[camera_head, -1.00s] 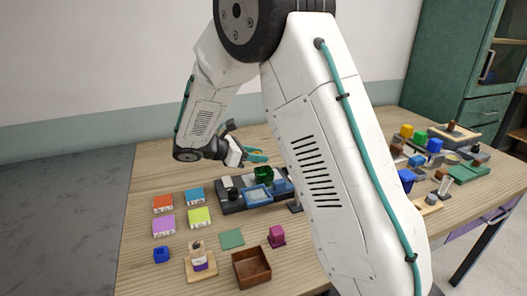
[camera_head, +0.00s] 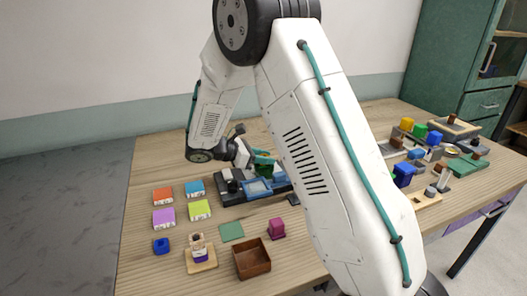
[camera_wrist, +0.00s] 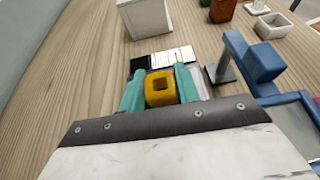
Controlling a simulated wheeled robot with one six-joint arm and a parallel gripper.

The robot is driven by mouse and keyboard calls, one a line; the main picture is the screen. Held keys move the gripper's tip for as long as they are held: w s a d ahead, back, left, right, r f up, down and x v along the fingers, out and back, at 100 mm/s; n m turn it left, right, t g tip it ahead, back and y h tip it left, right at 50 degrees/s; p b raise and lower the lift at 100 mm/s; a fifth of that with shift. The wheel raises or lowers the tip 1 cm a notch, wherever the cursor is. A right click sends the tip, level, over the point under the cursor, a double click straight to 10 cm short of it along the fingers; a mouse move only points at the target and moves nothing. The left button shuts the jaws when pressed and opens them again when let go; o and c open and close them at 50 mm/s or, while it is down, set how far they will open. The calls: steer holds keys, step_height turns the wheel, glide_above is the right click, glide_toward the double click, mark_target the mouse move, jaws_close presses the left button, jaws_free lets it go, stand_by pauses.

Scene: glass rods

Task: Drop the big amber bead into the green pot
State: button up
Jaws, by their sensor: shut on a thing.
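The amber bead (camera_wrist: 160,88), a squarish yellow-orange block with a square hole, sits between the teal fingers of my gripper (camera_wrist: 160,92) in the wrist view. The fingers touch it on both sides. In the head view my gripper (camera_head: 262,161) is above the back of the dark rack, and the bead is too small to make out there. A dark green pot-like thing (camera_head: 263,170) shows just below the fingers in the head view, partly hidden.
A blue tray (camera_head: 258,188) and a dark rack (camera_head: 230,195) lie under the gripper. A blue frame (camera_wrist: 265,62) stands close to the right. A white box (camera_wrist: 145,17) and white tray (camera_wrist: 275,27) lie beyond. A brown box (camera_head: 252,260) is at the front.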

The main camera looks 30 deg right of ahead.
steer(key=shift+f, duration=0.25)
steer(key=o, duration=1.1)
steer(key=shift+c, duration=0.2)
steer(key=v, duration=0.8)
steer(key=s+d+r+m+y, duration=0.1)
steer(key=s+r+m+y, duration=0.3)
steer(key=s, duration=0.4)
steer(key=s+r+m+y, duration=0.2)
steer(key=s+r+m, duration=0.1)
steer(key=s+r, duration=0.45)
steer(key=s+a+m+t+y, duration=0.2)
steer(key=s+a+m+y, duration=0.1)
steer(key=s, duration=0.6)
steer(key=s+a+m+t+y, duration=0.2)
steer(key=s+a+m+y, duration=0.1)
steer(key=s, duration=0.6)
steer(key=m+y, duration=0.1)
steer(key=m, duration=0.1)
steer(key=shift+s+m, duration=0.25)
steer(key=shift+m, duration=0.05)
